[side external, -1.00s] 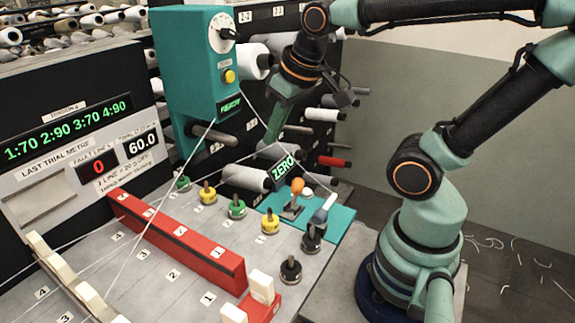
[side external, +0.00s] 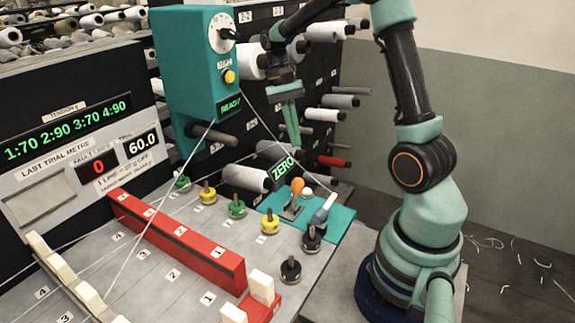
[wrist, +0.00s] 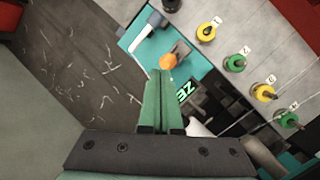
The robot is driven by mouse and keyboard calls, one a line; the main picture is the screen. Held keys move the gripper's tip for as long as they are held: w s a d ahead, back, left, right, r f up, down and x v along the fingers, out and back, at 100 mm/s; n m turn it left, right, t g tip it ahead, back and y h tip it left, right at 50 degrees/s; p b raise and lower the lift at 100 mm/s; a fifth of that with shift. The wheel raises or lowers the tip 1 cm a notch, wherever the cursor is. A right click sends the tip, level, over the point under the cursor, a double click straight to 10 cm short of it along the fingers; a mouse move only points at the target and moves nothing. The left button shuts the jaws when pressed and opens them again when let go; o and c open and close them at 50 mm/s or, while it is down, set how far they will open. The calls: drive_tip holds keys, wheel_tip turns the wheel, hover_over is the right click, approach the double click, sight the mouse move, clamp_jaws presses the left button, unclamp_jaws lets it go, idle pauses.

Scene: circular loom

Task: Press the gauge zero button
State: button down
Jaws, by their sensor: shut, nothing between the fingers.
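A teal control panel (side external: 338,222) lies at the right end of the bench, with a small sign reading ZERO (side external: 284,167) at its back left. A small white round button (side external: 308,193) sits on the panel, just right of an orange-knobbed lever (side external: 297,187). In the wrist view the orange knob (wrist: 168,62) is just beyond my fingertips, and I cannot make out the white button. My gripper (side external: 297,145) is shut and empty, its green fingers pointing down above and behind the panel. It also shows in the wrist view (wrist: 159,74).
A teal gauge box (side external: 200,65) with a yellow button (side external: 229,76) rises at the left. Thread spools project behind. Several knobs and a red bar (side external: 180,240) occupy the bench. A thread slants near my gripper.

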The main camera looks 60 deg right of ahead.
drive_tip(key=s+d+f+m+g+y, duration=0.1)
drive_tip(key=d+f+m+g+y, duration=0.1)
drive_tip(key=d+f+m, duration=0.1)
wheel_tip(320, 180, down, 2)
drive_tip(key=shift+s+d+f, duration=0.1)
drive_tip(key=shift+s+d, duration=0.1)
drive_tip(key=shift+d, duration=0.45)
approach(307, 192)
drive_tip(key=shift+s+a+f, duration=0.3)
drive_tip(key=shift+s+f, duration=0.3)
drive_tip(key=shift+s, duration=0.05)
drive_tip(key=shift+s+a+f, duration=0.35)
drive_tip(key=shift+s+f, duration=0.3)
drive_tip(key=shift+s+a+f, duration=0.3)
drive_tip(key=shift+s+f, duration=0.3)
drive_tip(key=shift+s, duration=0.05)
drive_tip(key=shift+f, duration=0.15)
idle(0.5)
drive_tip(key=shift+d+f, duration=0.1)
drive_tip(key=shift+f, duration=0.2)
